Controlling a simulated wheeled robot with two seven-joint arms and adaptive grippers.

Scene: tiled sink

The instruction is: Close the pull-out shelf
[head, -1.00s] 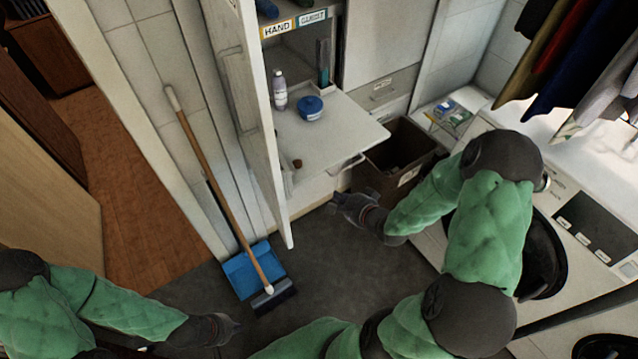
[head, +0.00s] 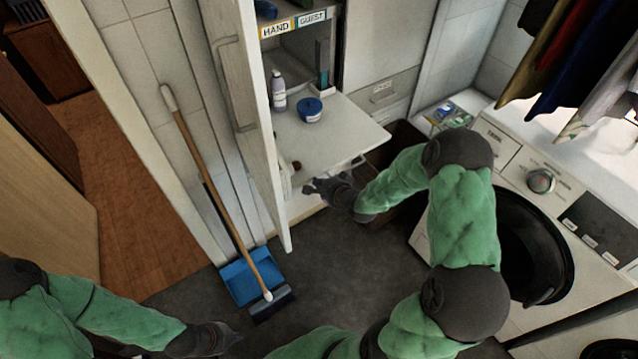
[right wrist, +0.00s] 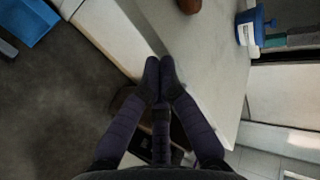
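The white pull-out shelf (head: 350,128) sticks out of the tall cabinet. A bottle (head: 278,92) and a blue-lidded tub (head: 309,110) stand on it. Its metal handle is partly hidden behind my right gripper. My right gripper (head: 308,187) is at the shelf's front edge, near its left corner. In the right wrist view its fingertips (right wrist: 158,76) are together, with nothing seen between them, over or beside the edge of the shelf (right wrist: 212,75); contact is unclear. My left gripper (head: 236,336) is low over the floor, away from the shelf; its fingers are too unclear to read.
The cabinet door (head: 247,110) stands open left of the shelf. A broom (head: 205,170) and blue dustpan (head: 240,284) are beside it. A brown bin (head: 404,136) and a washing machine (head: 500,150) are on the right. The floor (head: 345,270) in front is clear.

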